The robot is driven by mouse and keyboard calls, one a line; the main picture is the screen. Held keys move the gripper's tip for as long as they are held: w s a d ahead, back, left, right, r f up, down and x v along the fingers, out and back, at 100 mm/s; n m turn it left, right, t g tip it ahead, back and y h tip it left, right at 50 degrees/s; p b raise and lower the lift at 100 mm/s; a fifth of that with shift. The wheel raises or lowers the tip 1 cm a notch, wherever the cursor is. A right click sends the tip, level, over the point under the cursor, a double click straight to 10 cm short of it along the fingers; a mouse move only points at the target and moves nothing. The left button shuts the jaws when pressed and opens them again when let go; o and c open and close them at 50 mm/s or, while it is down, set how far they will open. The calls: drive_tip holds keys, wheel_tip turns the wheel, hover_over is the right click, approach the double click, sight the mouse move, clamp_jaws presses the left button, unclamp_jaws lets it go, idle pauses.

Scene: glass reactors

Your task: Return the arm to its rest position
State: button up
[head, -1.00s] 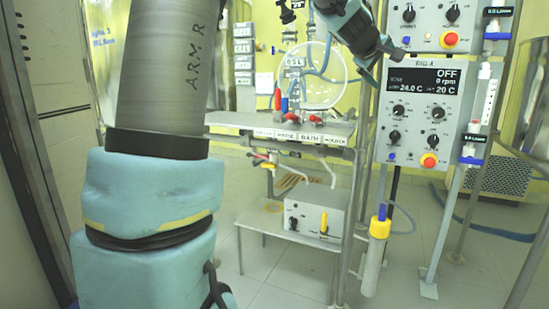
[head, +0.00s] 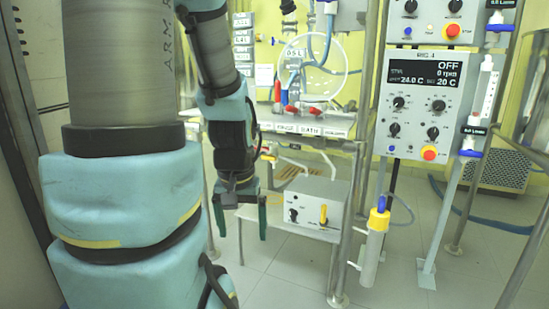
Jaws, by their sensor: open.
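My arm fills the left of the head view, with its thick upper link marked with letters and its blue joint covers nearest the camera. The forearm comes down behind it. My gripper (head: 240,217) hangs at the end, pointing down, in front of the low bench's left part.
A grey box (head: 308,207) with a yellow switch sits below. A yellow-capped tube (head: 374,240) stands right. Floor (head: 300,280) is open in front.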

wheel_tip(320, 180, up, 28)
drive_tip(key=p, duration=2.6)
drive_tip(key=shift+w, duration=0.2)
